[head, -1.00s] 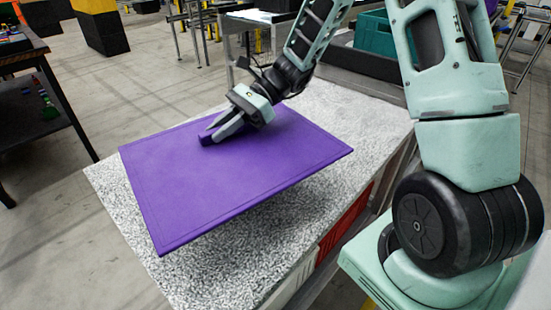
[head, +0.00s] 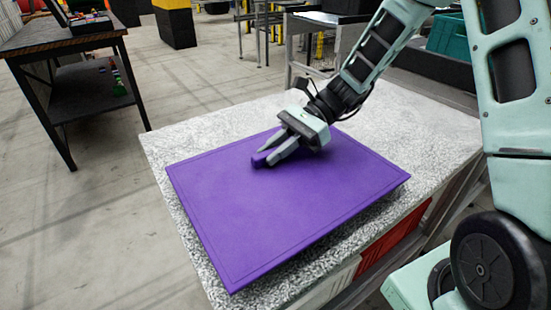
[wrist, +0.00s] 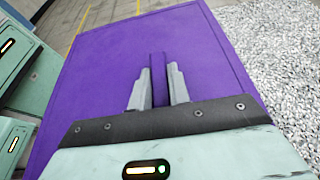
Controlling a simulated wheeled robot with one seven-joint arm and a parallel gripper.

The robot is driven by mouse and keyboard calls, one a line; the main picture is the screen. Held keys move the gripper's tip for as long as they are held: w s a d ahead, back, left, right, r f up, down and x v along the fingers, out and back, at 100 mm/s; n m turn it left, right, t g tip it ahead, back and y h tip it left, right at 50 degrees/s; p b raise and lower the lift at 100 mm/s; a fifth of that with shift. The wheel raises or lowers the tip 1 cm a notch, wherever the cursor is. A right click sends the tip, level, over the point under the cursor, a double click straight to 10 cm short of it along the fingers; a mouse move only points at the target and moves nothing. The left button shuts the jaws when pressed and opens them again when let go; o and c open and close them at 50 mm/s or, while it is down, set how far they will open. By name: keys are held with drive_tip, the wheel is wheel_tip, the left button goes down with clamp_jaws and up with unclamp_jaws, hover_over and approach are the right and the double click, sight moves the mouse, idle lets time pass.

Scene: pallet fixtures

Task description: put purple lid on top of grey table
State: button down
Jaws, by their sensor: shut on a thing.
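The purple lid (head: 270,215) is a large flat rectangle with a raised handle (head: 262,160) near its middle. It is over the speckled grey table (head: 215,135), seemingly close above or on its top; a shadow shows along its near right edge. I cannot tell for certain whether it touches. My gripper (head: 272,152) is shut on the lid's handle. In the wrist view the gripper's fingers (wrist: 158,88) stand on both sides of the purple handle, and the lid (wrist: 110,80) fills the middle, with the grey table (wrist: 275,60) at the right.
Red and white bins (head: 395,240) are under the table's right side. A dark workbench (head: 65,45) stands at the left, across open floor. A teal crate (head: 445,35) is at the back right. Bare table top lies behind and to the right of the lid.

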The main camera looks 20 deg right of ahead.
wheel_tip(320, 180, down, 2)
drive_tip(key=shift+f, duration=0.1)
drive_tip(key=c, duration=1.3)
unclamp_jaws()
